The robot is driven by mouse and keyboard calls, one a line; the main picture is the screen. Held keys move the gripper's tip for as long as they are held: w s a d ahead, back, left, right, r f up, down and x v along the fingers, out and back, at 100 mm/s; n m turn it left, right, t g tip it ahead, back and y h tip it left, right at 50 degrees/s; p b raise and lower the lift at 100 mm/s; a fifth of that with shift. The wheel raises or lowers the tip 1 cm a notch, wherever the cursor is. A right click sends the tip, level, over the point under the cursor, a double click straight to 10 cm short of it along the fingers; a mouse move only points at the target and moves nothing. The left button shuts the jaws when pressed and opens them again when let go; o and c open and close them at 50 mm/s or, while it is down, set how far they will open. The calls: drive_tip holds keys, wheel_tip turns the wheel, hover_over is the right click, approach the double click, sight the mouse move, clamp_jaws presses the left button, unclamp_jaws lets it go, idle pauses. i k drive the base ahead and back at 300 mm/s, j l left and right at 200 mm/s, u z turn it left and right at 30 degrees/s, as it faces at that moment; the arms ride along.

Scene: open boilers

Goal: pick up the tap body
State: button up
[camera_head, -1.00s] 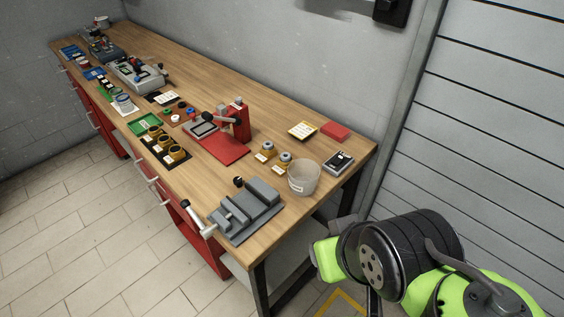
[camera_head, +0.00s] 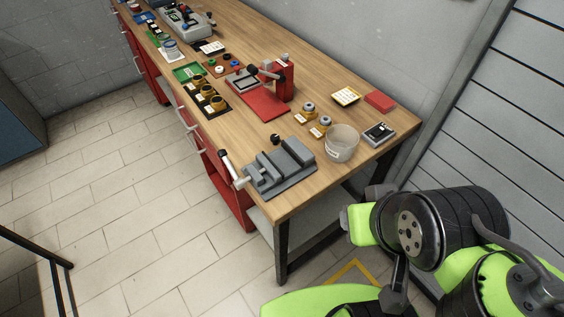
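Several brass-coloured parts (camera_head: 209,94) stand in a row on a black mat near the front edge of the wooden bench (camera_head: 250,150). Two smaller parts with grey tops and yellowish bases (camera_head: 308,108) stand farther right on the bench. I cannot tell at this size which of these is the tap body. My green and black arm shows at the lower right, off the bench's near end and apart from all of these parts. My gripper is not in view.
A grey vise (camera_head: 280,168) sits at the bench's near corner, its handle past the front edge. A red press (camera_head: 270,90), clear bucket (camera_head: 341,143), small scale (camera_head: 379,133) and red block (camera_head: 380,101) stand around. Tiled floor (camera_head: 120,190) before the bench is open.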

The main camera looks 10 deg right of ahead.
sight(318, 132)
drive_tip(key=i+l+u, duration=0.1)
drive_tip(key=u, duration=0.3)
drive_tip(key=l+u, duration=0.2)
drive_tip(key=u, duration=0.2)
drive_tip(key=i+l+u, duration=0.1)
drive_tip(key=u, duration=0.3)
drive_tip(key=l+u, duration=0.4)
drive_tip(key=j, duration=0.05)
